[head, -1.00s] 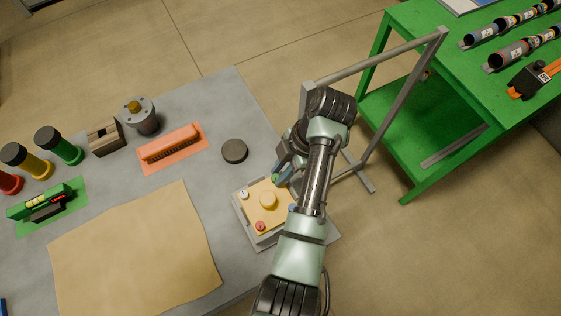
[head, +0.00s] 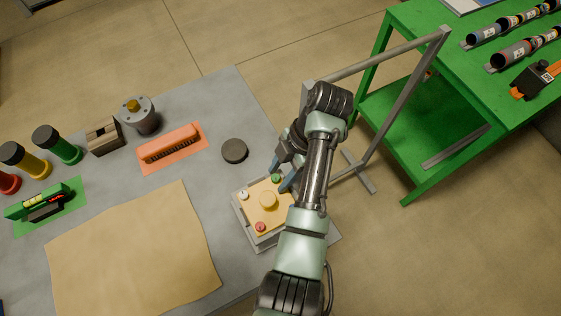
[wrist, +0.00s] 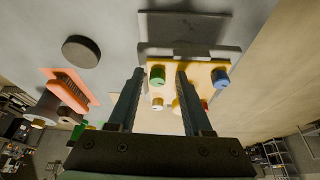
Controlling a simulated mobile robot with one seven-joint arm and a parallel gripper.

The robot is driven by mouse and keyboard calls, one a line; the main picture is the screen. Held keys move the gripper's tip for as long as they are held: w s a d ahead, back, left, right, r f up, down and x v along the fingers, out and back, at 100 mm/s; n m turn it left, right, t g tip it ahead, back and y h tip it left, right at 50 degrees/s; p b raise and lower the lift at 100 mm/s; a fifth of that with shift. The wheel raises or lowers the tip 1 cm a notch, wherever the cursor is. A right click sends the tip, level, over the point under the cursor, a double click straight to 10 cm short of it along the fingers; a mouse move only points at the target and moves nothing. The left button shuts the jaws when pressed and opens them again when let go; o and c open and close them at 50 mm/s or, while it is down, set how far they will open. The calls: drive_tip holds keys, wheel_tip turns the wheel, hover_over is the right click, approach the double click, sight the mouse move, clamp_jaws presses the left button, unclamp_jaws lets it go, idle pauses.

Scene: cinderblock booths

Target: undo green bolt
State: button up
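The green bolt (head: 276,178) stands at the far corner of a yellow plate (head: 255,199) on a grey base. It also shows in the wrist view (wrist: 157,75), upright in the plate. My gripper (head: 281,176) is open above that corner. In the wrist view its two fingertips (wrist: 160,72) appear on either side of the green bolt, with a gap to each. I cannot tell how far down they reach. A white bolt (head: 243,194), a red bolt (head: 260,227) and a blue bolt (wrist: 220,78) mark the other corners. A round yellow knob (head: 267,200) sits mid-plate.
A black puck (head: 234,150) and an orange brush (head: 168,145) lie beyond the plate on the grey table (head: 220,95). A tan mat (head: 135,255) lies left. A grey metal frame (head: 385,65) and a green table (head: 420,110) stand right.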

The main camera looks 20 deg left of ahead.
drive_tip(key=shift+w+r, duration=0.1)
drive_tip(key=shift+r, duration=0.05)
drive_tip(key=shift+w+r+p, duration=0.15)
drive_tip(key=shift+r+p, duration=0.2)
drive_tip(key=shift+r, duration=0.15)
drive_tip(key=p+v, duration=0.7)
drive_tip(key=v, duration=0.5)
drive_tip(key=shift+f, duration=0.15)
